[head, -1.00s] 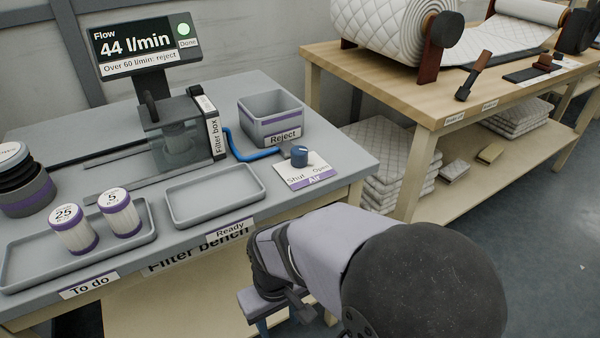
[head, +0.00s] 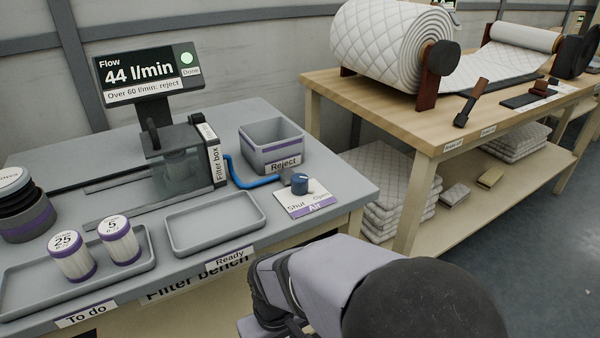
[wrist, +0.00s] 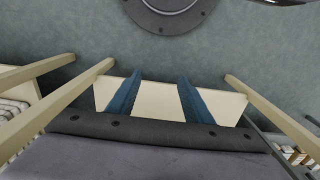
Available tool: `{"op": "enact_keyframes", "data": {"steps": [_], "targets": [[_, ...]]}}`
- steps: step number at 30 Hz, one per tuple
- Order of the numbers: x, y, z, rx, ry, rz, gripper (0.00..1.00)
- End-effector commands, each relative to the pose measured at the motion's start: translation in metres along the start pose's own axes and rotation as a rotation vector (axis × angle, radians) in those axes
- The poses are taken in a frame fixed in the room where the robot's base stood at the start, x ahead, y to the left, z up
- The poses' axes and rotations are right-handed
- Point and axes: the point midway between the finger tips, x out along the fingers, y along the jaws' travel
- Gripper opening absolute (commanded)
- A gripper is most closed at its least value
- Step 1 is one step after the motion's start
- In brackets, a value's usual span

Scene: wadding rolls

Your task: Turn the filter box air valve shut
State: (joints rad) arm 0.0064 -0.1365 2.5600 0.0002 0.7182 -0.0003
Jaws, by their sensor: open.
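My gripper (wrist: 158,88) shows two blue fingers, open and empty, in the wrist view, above the floor and away from the valve. In the head view my arm hides the fingers.
The flow display (head: 150,72) reads 44 l/min. A reject bin (head: 272,146) stands behind the valve, an empty ready tray (head: 214,222) to its left. Two filters (head: 118,240) stand in the to-do tray (head: 30,310). A wooden table (head: 395,100) with wadding rolls is at right.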

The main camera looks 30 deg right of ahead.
Motion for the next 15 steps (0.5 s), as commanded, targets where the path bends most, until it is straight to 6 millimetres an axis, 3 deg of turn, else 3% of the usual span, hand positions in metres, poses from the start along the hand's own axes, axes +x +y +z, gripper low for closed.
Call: {"op": "enact_keyframes", "data": {"steps": [15], "targets": [[-0.118, 0.025, 0.018, 0.125, -0.107, -0.007, 0.46]]}}
